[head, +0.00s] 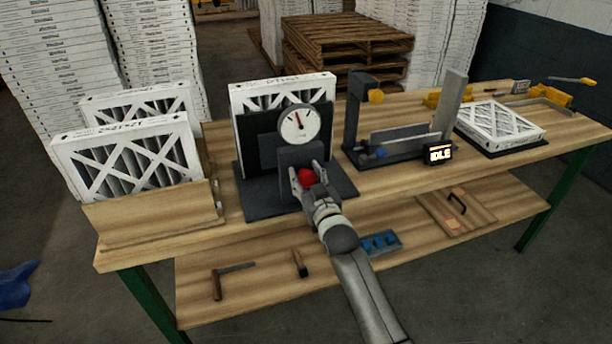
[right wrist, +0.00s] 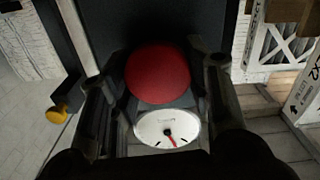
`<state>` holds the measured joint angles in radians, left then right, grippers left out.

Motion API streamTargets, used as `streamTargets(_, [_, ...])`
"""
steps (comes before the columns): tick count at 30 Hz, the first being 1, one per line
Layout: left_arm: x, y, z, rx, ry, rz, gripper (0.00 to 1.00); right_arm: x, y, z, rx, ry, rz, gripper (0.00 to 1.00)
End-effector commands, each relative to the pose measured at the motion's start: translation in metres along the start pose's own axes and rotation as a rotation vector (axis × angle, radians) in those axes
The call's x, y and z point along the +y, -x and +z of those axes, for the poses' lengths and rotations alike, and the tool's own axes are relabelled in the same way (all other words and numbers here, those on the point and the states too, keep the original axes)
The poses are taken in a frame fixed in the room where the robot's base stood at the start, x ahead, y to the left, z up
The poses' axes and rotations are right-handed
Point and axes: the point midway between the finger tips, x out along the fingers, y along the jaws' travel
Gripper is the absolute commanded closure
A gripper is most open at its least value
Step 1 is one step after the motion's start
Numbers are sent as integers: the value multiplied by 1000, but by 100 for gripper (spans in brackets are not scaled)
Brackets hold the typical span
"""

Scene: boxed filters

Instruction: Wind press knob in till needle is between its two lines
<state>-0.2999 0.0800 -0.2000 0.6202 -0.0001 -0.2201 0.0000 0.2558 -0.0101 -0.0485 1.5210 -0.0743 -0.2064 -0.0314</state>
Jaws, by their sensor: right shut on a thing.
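The dark press (head: 262,178) stands on the workbench with a boxed filter (head: 300,88) upright in it. Its round white dial (head: 299,122) faces me; the red needle points up and slightly left in the head view. The red knob (head: 307,177) is below the dial. My right gripper (head: 309,178) is shut on the knob, with a finger on each side; the knob fills the space between the fingers in the right wrist view (right wrist: 157,74). My left gripper is out of view.
Filters stand in a wooden holder (head: 150,208) at the left. A second fixture (head: 398,148) with a small "IDLE" display (head: 438,153) is to the right, and a filter (head: 499,123) lies flat beyond it. Tools and a blue tray (head: 378,244) lie on the lower shelf.

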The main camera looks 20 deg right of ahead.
Motion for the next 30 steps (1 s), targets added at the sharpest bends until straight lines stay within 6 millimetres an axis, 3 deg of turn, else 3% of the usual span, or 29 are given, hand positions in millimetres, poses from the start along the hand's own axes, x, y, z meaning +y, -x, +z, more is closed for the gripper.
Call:
streamTargets(18, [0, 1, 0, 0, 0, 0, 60, 0, 0, 2, -3, -48, 0, 79])
streamTargets(19, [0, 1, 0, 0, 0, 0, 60, 0, 0, 2, -3, -48, 0, 54])
streamTargets(23, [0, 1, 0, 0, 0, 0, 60, 0, 0, 1, -2, -47, 0, 37])
streamTargets(30, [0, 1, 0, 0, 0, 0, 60, 0, 0, 0, -1, -46, 0, 35])
